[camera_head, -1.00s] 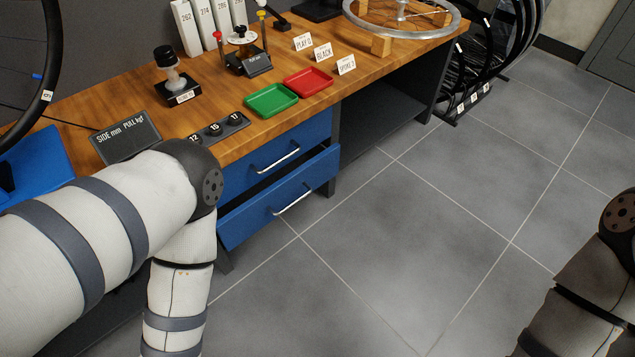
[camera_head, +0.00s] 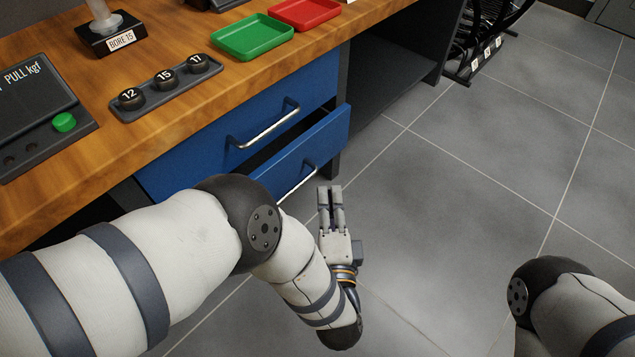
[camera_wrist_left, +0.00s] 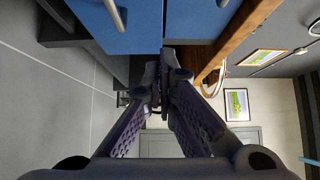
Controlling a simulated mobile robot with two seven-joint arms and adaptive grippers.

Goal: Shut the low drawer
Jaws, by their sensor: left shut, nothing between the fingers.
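The low drawer (camera_head: 322,137) is blue and stands partly pulled out, with a dark gap above its front. Its metal handle (camera_head: 300,181) is partly hidden behind my left arm. The upper blue drawer (camera_head: 207,141) looks closed. My left gripper (camera_head: 330,188) is shut and empty, over the floor just in front of the low drawer, near the right part of its front. In the left wrist view, the gripper (camera_wrist_left: 161,85) points past the low drawer (camera_wrist_left: 135,38), which lies at the upper left. My right gripper is out of view.
The wooden workbench top (camera_head: 170,140) lies above the drawers and holds a green tray (camera_head: 252,38), a red tray (camera_head: 304,12) and a holder with black knobs (camera_head: 165,88). A dark rack (camera_head: 478,55) stands farther back. The grey floor (camera_head: 450,200) right of the drawers is clear.

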